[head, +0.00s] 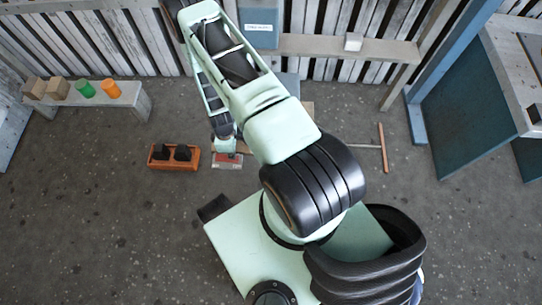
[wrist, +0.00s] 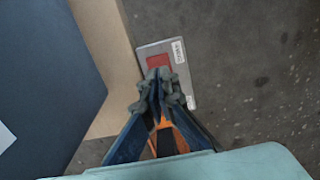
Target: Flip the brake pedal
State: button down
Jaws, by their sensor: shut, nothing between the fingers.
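A flat grey plate with a red patch (wrist: 158,61) and a small white label lies on the floor; it also shows in the head view (head: 228,162), partly hidden by my gripper. The label is too small to read. My gripper (wrist: 160,76) is shut and empty, its fingertips over the plate's near part beside the red patch. Whether they touch it I cannot tell. In the head view my gripper (head: 225,146) points down at the plate. An orange tray with two black pedal-like pieces (head: 173,155) stands just left. Which part is the brake pedal is not clear.
A low bench (head: 125,97) with wooden blocks and green and orange cylinders stands at the left. A T-shaped bar (head: 383,148) lies to the right. A blue panel (wrist: 35,80) and a tan board (wrist: 105,60) border the plate in the wrist view. Floor in front is clear.

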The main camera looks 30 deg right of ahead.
notch_tip(320, 180, up, 5)
jog(key=p, duration=0.3)
jog(key=shift+r, duration=0.1)
dwell(0.5)
